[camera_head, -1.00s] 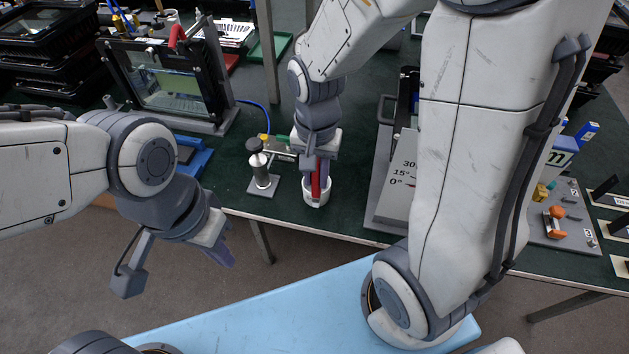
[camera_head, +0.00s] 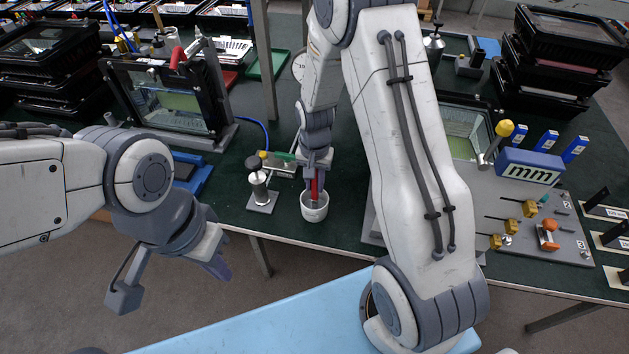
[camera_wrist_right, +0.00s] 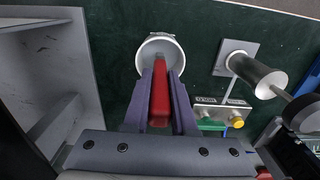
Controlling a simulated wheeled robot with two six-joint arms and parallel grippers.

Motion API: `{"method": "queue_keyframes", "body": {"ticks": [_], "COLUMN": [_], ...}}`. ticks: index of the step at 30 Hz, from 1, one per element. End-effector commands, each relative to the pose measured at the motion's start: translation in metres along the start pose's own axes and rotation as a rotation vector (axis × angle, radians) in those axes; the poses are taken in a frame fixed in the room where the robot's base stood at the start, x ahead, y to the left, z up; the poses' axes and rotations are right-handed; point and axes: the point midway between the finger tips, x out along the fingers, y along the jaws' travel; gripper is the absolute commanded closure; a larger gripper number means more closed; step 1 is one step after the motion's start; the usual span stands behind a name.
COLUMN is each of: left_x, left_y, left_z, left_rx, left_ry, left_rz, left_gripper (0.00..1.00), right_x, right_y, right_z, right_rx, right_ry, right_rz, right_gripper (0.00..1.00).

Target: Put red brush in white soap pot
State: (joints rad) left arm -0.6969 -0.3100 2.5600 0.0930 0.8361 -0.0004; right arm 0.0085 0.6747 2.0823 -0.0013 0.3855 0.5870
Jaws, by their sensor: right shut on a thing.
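The red brush (camera_head: 314,189) is upright between the fingers of my right gripper (camera_head: 313,180), which is shut on it. The white soap pot (camera_head: 314,212) stands on the green table near its front edge. The brush's lower end shows in the pot's opening in the head view. In the right wrist view the red brush (camera_wrist_right: 160,95) points at the white pot (camera_wrist_right: 160,44), and its far end overlaps the pot's mouth. Whether it touches the pot's bottom is hidden. My left gripper (camera_head: 220,266) hangs off the table in front, away from the pot; its finger gap is unclear.
A metal stand with a dark knob (camera_head: 260,188) is just left of the pot and also shows in the right wrist view (camera_wrist_right: 258,75). A framed glass panel (camera_head: 165,100) stands at the back left. A grey fixture board (camera_head: 530,220) lies at the right.

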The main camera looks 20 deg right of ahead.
Motion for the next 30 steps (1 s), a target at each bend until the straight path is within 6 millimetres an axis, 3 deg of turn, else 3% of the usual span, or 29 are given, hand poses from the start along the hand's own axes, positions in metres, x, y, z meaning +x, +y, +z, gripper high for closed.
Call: {"method": "queue_keyframes", "body": {"ticks": [11,12,14,15,24,30], "left_x": [0.003,0.003,0.002,0.002,0.001,0.003], "left_y": [0.000,0.000,0.000,0.000,0.000,0.000], "left_z": [0.000,0.000,0.000,0.000,0.000,0.000], "left_rx": [0.000,0.000,0.000,0.000,0.000,0.000], "left_ry": [0.000,0.000,0.000,0.000,0.000,0.000], "left_rz": [0.000,0.000,0.000,0.000,0.000,0.000], "left_gripper": [1.00,1.00,1.00,1.00,1.00,1.00], "right_x": [0.005,0.006,0.005,0.005,0.003,-0.018], "right_y": [-0.001,-0.001,-0.001,0.000,-0.001,-0.001], "right_z": [0.000,0.000,0.000,0.000,0.000,-0.001], "right_rx": [0.000,0.000,0.000,0.000,0.000,0.000], "right_ry": [0.002,0.002,0.002,0.002,0.002,0.006], "right_rz": [-0.001,-0.001,-0.001,-0.001,-0.001,-0.004], "right_gripper": [1.00,0.72,0.49,0.45,0.45,0.45]}}
